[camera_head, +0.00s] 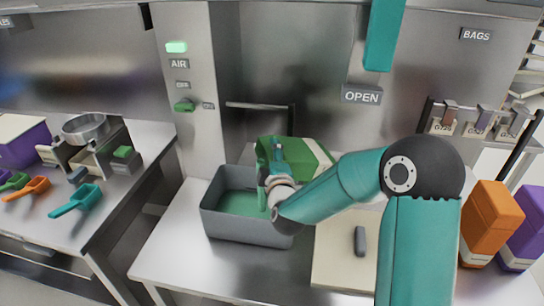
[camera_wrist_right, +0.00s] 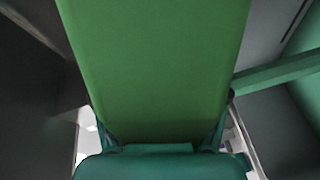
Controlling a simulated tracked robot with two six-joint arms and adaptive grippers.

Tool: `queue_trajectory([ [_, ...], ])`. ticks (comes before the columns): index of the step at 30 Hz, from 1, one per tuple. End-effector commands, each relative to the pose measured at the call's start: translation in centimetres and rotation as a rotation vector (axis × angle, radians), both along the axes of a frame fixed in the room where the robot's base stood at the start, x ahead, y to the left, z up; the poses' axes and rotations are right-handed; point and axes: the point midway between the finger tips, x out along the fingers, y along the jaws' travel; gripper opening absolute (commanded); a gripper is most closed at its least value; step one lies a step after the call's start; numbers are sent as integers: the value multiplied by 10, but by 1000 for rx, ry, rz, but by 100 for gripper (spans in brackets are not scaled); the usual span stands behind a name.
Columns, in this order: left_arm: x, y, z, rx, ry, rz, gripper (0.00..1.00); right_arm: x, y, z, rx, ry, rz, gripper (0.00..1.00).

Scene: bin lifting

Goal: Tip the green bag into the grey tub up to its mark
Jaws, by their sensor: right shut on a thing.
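The green bag (camera_head: 307,150) is tilted over the back right of the grey tub (camera_head: 245,228) in the head view, with a pale band at its right end. My right gripper (camera_head: 274,160) is shut on the bag and hides part of it. In the right wrist view the bag (camera_wrist_right: 155,70) fills the middle between the fingers (camera_wrist_right: 160,135). A green surface shows inside the tub; its level against any mark cannot be read. The bag's mouth is not clearly visible. My left gripper is not in view.
A pale board (camera_head: 335,262) with a dark grey handle-like piece (camera_head: 360,240) lies right of the tub. Orange (camera_head: 488,222) and purple (camera_head: 524,228) bags stand at the far right. Colored scoops (camera_head: 76,200) lie on the left bench. A panel marked OPEN stands behind.

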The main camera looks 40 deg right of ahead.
Motion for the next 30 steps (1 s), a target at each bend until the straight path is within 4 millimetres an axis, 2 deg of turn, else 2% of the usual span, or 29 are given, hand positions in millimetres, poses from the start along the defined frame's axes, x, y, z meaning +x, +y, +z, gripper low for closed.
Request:
queue_trajectory([
  [30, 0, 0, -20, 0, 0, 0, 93, 1, 1, -17, -108, 36, 0, 24],
])
